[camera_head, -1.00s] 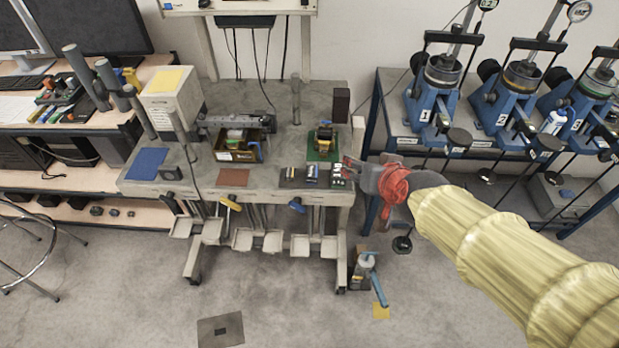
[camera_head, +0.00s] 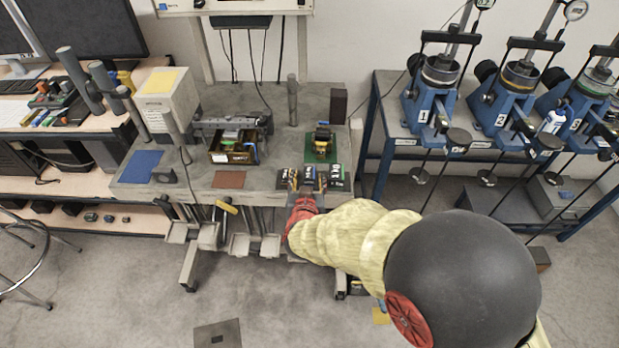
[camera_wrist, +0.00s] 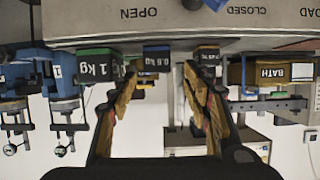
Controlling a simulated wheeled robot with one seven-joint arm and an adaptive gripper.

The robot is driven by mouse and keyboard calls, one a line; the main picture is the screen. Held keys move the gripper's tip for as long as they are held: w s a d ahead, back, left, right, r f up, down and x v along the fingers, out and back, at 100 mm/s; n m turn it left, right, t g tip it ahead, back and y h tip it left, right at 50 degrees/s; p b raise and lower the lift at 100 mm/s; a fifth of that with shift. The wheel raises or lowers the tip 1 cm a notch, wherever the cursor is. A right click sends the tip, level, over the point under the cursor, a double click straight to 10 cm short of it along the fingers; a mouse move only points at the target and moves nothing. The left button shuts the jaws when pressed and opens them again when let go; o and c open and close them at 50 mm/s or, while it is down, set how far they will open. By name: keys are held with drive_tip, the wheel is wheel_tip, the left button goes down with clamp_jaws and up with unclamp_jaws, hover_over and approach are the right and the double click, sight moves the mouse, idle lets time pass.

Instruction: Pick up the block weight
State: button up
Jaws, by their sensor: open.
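Three small block weights show in the wrist view: a green-edged 1 kg block (camera_wrist: 97,66), a blue-edged 0.5 kg block (camera_wrist: 157,59) and an orange-edged block (camera_wrist: 207,57) with part of its label hidden. In the head view, the blue block (camera_head: 308,172) is on the bench at the front right. My gripper (camera_head: 307,184) is at the bench's front edge by the blocks. In the wrist view, my gripper (camera_wrist: 158,76) is open and empty, its fingertips either side of the 0.5 kg block's line. I cannot tell whether they touch any block.
The grey bench (camera_head: 200,188) also bears an open box (camera_head: 235,148) and a green mat (camera_head: 340,150) with a small device on it. Blue lever presses (camera_head: 430,100) stand on a table at the right. Metal levers hang below the bench front.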

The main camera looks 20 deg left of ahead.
sight(309, 173)
drive_tip(key=b+x, duration=0.1)
drive_tip(key=x, duration=0.3)
drive_tip(key=shift+w+d+f, duration=0.1)
drive_tip(key=shift+w+f, duration=0.05)
drive_tip(key=shift+c, duration=0.7)
drive_tip(key=c, duration=1.1)
clamp_jaws()
